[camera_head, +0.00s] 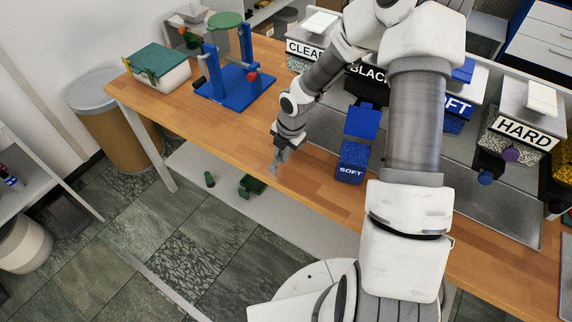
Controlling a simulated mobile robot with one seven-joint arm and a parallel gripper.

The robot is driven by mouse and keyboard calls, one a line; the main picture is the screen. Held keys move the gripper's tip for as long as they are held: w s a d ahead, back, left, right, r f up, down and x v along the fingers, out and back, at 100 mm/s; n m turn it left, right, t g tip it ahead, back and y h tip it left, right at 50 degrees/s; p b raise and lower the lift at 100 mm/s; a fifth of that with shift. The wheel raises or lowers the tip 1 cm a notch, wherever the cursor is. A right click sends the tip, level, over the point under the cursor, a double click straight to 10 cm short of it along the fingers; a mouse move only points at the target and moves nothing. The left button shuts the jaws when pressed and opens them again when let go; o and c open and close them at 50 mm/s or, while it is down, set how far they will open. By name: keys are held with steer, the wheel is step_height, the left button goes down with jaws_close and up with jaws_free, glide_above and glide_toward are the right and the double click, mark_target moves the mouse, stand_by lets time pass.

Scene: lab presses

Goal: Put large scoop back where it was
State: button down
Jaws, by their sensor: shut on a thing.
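My gripper (275,162) points down at the front edge of the wooden bench (226,137). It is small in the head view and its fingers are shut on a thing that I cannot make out. I cannot pick out the large scoop with certainty anywhere. A dark green object (252,184) lies below the bench edge, just left of my fingertips in the picture. A small green cylinder (209,179) stands further left on the pale lower shelf.
A blue SOFT block (351,163) stands on the bench right of my gripper. A blue press frame (236,84) and a green-lidded box (160,66) are at the left. Labelled bins, including HARD (522,132), line the back. Bench between press and gripper is clear.

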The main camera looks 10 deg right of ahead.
steer(key=shift+s+d+f, duration=0.45)
steer(key=shift+s, duration=0.1)
steer(key=shift+s+d+x, duration=0.15)
steer(key=shift+x, duration=0.8)
steer(key=shift+s+d+x, duration=0.1)
steer(key=shift+s+x, duration=0.05)
steer(key=shift+x, duration=0.8)
steer(key=shift+f, duration=0.15)
steer(key=shift+f, duration=0.15)
steer(key=c, duration=0.8)
jaws_free()
steer(key=shift+c, duration=0.2)
steer(key=p+v, duration=0.1)
steer(key=v, duration=1.1)
steer(key=shift+r, duration=0.25)
